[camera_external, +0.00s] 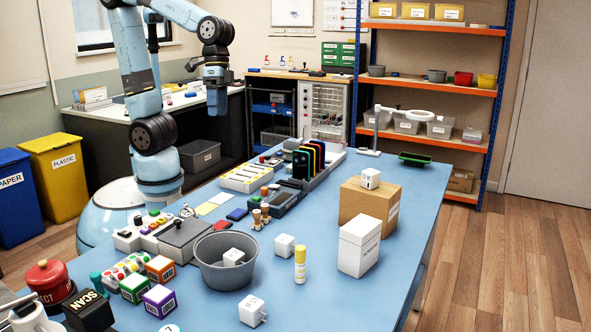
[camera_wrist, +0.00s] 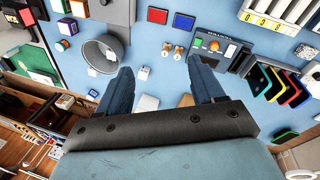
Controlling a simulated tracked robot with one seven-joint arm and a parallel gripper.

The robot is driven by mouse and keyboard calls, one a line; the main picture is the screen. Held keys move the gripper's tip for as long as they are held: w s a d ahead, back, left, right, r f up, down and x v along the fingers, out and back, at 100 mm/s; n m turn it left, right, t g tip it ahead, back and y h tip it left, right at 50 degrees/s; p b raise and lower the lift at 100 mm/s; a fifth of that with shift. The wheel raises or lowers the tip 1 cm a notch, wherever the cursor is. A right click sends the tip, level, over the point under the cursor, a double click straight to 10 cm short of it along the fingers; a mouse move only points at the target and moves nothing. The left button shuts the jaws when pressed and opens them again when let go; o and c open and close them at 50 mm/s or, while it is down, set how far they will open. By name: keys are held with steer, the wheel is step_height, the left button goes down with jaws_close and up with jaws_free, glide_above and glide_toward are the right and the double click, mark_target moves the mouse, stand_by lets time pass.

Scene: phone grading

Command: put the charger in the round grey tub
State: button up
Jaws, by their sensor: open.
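The round grey tub (camera_external: 209,279) stands on the blue table, with a white block (camera_external: 233,257) inside it. The tub also shows at upper left in the wrist view (camera_wrist: 88,52). Several white charger-like blocks are in view: one with prongs (camera_external: 252,310) in front of the tub, one (camera_external: 284,245) right of it, and one (camera_external: 370,178) on a brown box. I cannot tell which is the task's charger. My gripper (camera_external: 217,112) is open and empty, raised well above the table's far side; its spread fingers show in the wrist view (camera_wrist: 160,66).
The table's right front is clear.

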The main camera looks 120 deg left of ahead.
steer(key=s+a+r+m+t+y, duration=0.1)
steer(key=s+a+m+t, duration=0.1)
steer(key=s, duration=0.4)
steer(key=s+a+r+m+t+y, duration=0.1)
steer(key=s+a+r+m+t, duration=0.1)
steer(key=s+a, duration=0.2)
steer(key=shift+s+a, duration=0.25)
steer(key=shift+s, duration=1.55)
